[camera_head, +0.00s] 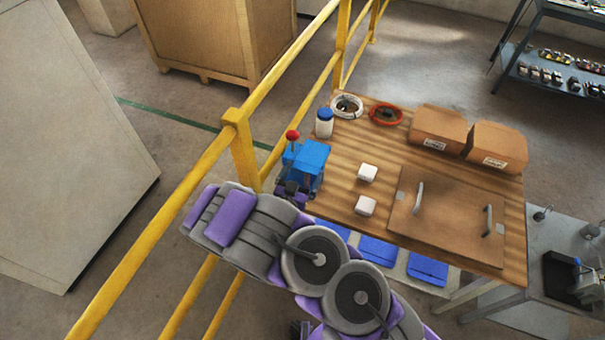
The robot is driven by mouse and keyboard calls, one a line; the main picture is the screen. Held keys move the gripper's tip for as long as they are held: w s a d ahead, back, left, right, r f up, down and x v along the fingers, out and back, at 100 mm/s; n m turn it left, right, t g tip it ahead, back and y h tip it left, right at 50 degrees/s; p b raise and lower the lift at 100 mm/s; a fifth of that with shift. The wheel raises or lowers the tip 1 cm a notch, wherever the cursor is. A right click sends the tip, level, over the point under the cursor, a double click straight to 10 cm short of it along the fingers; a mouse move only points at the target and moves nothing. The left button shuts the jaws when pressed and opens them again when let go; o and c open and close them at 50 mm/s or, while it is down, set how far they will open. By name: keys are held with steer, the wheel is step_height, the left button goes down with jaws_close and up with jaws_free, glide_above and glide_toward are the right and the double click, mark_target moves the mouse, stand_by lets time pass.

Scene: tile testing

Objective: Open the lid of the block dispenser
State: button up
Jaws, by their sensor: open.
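The block dispenser appears to be the blue box (311,157) at the left edge of the wooden table. A red ball knob (292,135) stands up at its left side. Its top looks closed, but the lid's edge is too small to make out. My gripper (290,190) is at the near side of the blue box, at the end of my purple and grey arm. It is open. Its fingers are small, dark and partly hidden, and I cannot tell whether they touch the box.
Two white blocks (367,173) sit right of the box on the table (345,150). A white bottle with a blue cap (324,124) stands behind it. A brown panel with two handles (447,217) lies at right. A yellow railing (240,150) runs close along the left.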

steer(key=shift+w+d, duration=0.1)
steer(key=shift+w, duration=0.2)
steer(key=c, duration=1.2)
steer(key=shift+r, duration=0.15)
